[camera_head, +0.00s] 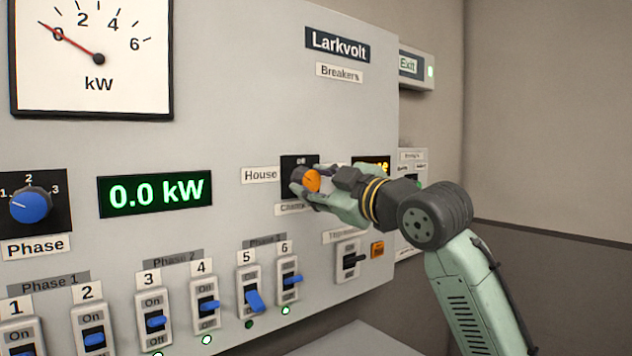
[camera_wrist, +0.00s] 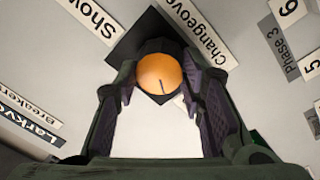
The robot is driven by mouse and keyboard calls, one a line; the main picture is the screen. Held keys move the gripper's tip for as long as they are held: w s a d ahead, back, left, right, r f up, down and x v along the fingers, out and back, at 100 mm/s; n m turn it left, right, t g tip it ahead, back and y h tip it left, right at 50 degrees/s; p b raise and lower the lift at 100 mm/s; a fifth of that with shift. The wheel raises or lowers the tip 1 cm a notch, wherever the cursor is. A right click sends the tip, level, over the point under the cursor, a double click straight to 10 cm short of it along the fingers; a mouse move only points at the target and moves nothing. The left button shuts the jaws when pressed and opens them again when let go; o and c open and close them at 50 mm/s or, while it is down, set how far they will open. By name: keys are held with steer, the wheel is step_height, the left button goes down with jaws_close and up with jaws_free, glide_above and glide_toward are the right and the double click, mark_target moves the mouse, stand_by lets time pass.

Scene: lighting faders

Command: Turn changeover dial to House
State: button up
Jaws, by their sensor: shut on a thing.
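The changeover dial is an orange round knob (camera_head: 311,181) on a black square plate (camera_head: 289,164) on the grey panel. My gripper (camera_head: 304,188) is shut on it, with a finger on either side. In the wrist view the orange knob face (camera_wrist: 160,73) sits between both fingers, with a short dark mark pointing toward the bottom of the picture. The House label (camera_head: 261,174) is left of the dial in the head view. The Show label (camera_wrist: 90,18) and Changeover label (camera_wrist: 200,32) show in the wrist view. I cannot tell exactly which position the mark meets.
Breaker switches with blue levers (camera_head: 205,305) line the panel below. A blue Phase dial (camera_head: 31,205) and a green 0.0 kW display (camera_head: 155,193) are to the left. A black-levered switch (camera_head: 350,261) sits below my gripper. An amber display (camera_head: 379,163) is partly hidden behind my wrist.

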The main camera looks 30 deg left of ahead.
stand_by(0.5)
steer(key=o, duration=1.1)
steer(key=shift+o, duration=0.2)
steer(key=r+v, duration=0.1)
steer(key=v, duration=1.1)
steer(key=shift+f, duration=0.45)
